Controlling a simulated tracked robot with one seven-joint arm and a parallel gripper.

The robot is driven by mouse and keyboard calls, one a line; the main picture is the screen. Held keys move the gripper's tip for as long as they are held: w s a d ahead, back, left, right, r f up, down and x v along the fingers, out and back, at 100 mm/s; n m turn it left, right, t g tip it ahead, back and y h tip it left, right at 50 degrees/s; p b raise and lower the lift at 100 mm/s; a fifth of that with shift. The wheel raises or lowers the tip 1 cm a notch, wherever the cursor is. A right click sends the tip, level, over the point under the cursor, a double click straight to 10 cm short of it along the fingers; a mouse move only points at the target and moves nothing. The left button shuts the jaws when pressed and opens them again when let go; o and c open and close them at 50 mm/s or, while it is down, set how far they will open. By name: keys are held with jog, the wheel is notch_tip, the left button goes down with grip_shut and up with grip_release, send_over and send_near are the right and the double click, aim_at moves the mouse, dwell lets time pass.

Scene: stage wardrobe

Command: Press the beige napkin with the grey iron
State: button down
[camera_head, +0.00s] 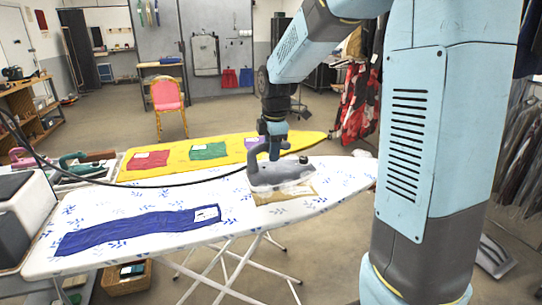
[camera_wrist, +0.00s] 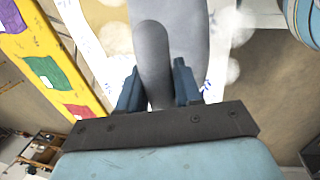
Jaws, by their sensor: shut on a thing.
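The grey iron (camera_head: 277,176) is on the white ironing board with blue leaf print (camera_head: 150,197), toward its right part. Pale steam shows around the iron's base. My gripper (camera_head: 272,143) is shut on the iron's handle from above. In the wrist view my gripper (camera_wrist: 160,88) has one finger on each side of the grey handle (camera_wrist: 155,60). Whether the iron's sole touches the napkin everywhere is hidden.
A blue cloth (camera_head: 140,230) lies on the same board at left. A yellow ironing board (camera_head: 225,150) behind it holds red, green and purple cloths. Other irons (camera_head: 72,162) stand at left, with a dark cable crossing the board. A wicker basket (camera_head: 126,278) is below.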

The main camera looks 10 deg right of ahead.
jog(key=shift+r, duration=1.15)
jog(key=shift+w, duration=0.1)
